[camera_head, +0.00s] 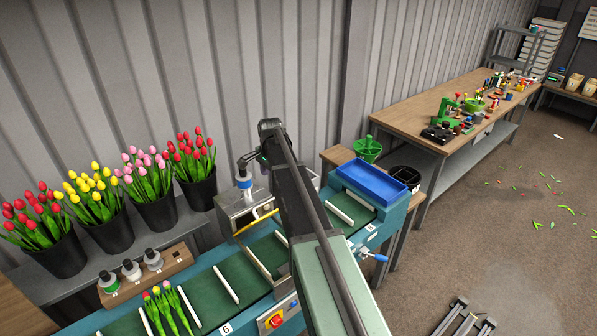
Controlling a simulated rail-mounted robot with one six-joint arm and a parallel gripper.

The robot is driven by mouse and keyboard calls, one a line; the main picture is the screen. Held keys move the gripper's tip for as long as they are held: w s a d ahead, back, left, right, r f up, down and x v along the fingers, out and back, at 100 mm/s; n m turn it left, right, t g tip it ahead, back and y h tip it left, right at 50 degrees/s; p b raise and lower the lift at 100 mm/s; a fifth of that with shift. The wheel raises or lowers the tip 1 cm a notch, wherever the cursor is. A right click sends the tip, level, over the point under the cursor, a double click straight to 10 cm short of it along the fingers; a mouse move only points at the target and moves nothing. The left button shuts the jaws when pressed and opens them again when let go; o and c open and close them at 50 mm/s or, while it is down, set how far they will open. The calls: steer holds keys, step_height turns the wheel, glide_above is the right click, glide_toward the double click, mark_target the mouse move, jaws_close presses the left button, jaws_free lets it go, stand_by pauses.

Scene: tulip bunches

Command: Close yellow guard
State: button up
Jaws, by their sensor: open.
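The yellow guard (256,223) shows as a thin yellow bar along the front of a grey box-like machine unit (236,206) on the conveyor. It slants up to the right, and my arm stands close by its right end. I cannot tell its exact angle. My gripper (247,160) is small and dark in this view, above and behind the guard, apart from it. It is open, but its fingers are hard to make out. A white and blue part with a dark cap (244,181) stands on the unit just below it.
The green conveyor (240,274) carries white dividers and a tulip bunch (167,308). A blue tray (370,182) lies at its far end. Black tulip buckets (110,230) and a wooden block (150,277) with capped parts stand left. A red switch (276,320) is in front.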

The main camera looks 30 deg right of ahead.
mark_target(267, 201)
steer(key=shift+m, duration=0.6)
steer(key=f+b, duration=0.3)
steer(key=a+f+b, duration=0.1)
steer(key=f+b, duration=0.3)
steer(key=a+f+b, duration=0.1)
steer(key=f+b, duration=0.3)
steer(key=shift+w+a+f, duration=0.1)
steer(key=shift+w+a, duration=0.1)
jaws_close()
